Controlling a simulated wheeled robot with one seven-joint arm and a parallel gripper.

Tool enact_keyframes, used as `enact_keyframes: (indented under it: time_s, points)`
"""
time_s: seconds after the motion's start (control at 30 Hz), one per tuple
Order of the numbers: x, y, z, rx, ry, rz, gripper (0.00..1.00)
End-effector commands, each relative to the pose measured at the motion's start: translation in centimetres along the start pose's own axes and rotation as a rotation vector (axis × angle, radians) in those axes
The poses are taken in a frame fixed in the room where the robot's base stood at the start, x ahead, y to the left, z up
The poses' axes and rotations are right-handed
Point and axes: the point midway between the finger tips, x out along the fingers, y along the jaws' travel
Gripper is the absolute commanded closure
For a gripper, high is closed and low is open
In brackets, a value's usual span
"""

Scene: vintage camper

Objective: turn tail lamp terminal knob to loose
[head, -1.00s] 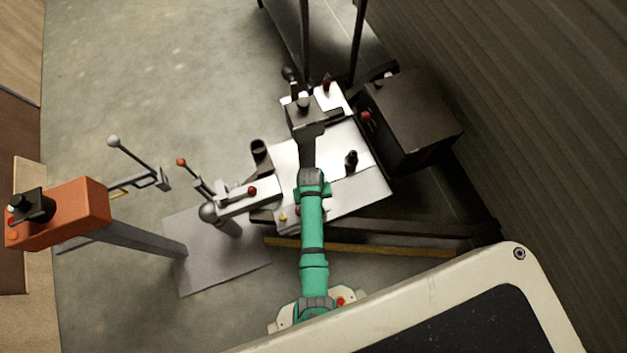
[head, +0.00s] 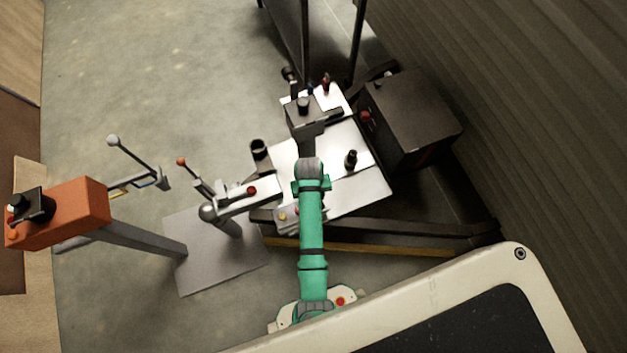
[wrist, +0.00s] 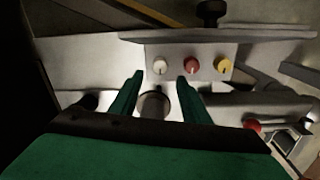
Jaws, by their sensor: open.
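A small light panel (wrist: 193,84) in the wrist view carries three round knobs with pointer marks: a white knob (wrist: 160,66), a red knob (wrist: 191,65) and a yellow knob (wrist: 224,66). No readable label tells which is the tail lamp terminal knob. My gripper (wrist: 160,78) is open, its two green fingertips either side of the line to the white knob and seemingly short of it. A dark round post shows between the fingers, lower down. In the head view the panel (head: 287,219) is partly under my green arm, which hides my gripper and the white knob.
A metal bench top (head: 365,185) holds a black upright post (head: 351,158). A dark box (head: 411,118) stands to its right. A grey arm with a red button (head: 252,190) lies left of the panel. An orange box on a stand (head: 75,215) is farther left, with open floor beyond.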

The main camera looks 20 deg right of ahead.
Motion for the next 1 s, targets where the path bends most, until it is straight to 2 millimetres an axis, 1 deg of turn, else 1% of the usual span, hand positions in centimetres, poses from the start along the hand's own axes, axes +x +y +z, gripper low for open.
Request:
enact_keyframes:
  time_s: [0.03,0.1,0.2,0.3,0.47,1.0]
  points:
    - [-0.9,0.0,-0.1,-0.001,0.004,0.0,0.57]
    - [-2.0,0.0,-0.1,-0.001,0.003,0.0,0.57]
    - [-3.1,-0.1,-0.1,-0.002,0.002,0.0,0.57]
    - [-3.7,-0.1,0.0,-0.002,0.0,0.0,0.57]
    - [-4.1,0.0,0.0,-0.001,0.001,0.0,0.57]
    - [-3.9,-0.2,0.1,-0.001,0.004,-0.003,0.57]
